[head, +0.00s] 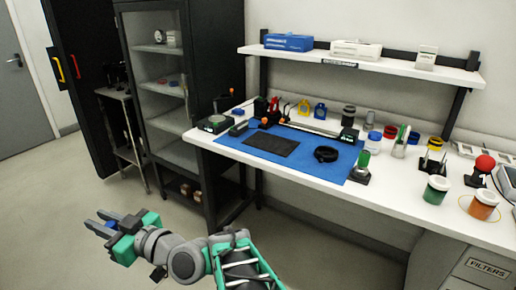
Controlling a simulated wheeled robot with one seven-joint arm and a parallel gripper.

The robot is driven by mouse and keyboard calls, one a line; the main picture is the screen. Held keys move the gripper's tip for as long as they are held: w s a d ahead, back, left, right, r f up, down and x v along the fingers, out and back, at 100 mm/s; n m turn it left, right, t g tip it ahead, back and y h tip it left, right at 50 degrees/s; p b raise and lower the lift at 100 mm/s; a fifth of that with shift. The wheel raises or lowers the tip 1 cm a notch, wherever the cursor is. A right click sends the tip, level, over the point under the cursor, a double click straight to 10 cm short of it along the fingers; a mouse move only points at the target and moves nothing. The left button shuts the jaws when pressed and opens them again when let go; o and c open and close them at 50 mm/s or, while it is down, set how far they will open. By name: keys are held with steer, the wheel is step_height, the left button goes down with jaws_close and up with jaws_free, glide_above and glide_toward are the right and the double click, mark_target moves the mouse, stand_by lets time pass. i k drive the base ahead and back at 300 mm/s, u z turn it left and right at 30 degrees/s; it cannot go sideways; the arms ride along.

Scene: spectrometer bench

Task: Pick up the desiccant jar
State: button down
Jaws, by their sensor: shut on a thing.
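My gripper (96,219) is at the lower left, out over the floor and well away from the bench. Its fingers are shut on a small blue thing (111,225), mostly hidden between them. I cannot tell whether this is the desiccant jar. On the bench's right part stand a white-lidded green jar (435,191) and an orange jar (483,207), with a thin yellow ring around the orange one.
The white bench (400,202) carries a blue mat (318,168) with a dark pad and a black ring. A shelf (390,64) with boxes is above. A glass-doored cabinet (165,95) stands left of the bench. The floor around my gripper is clear.

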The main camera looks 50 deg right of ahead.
mark_target(437, 188)
steer(key=u, duration=0.05)
steer(key=i, duration=0.5)
steer(key=z, duration=2.45)
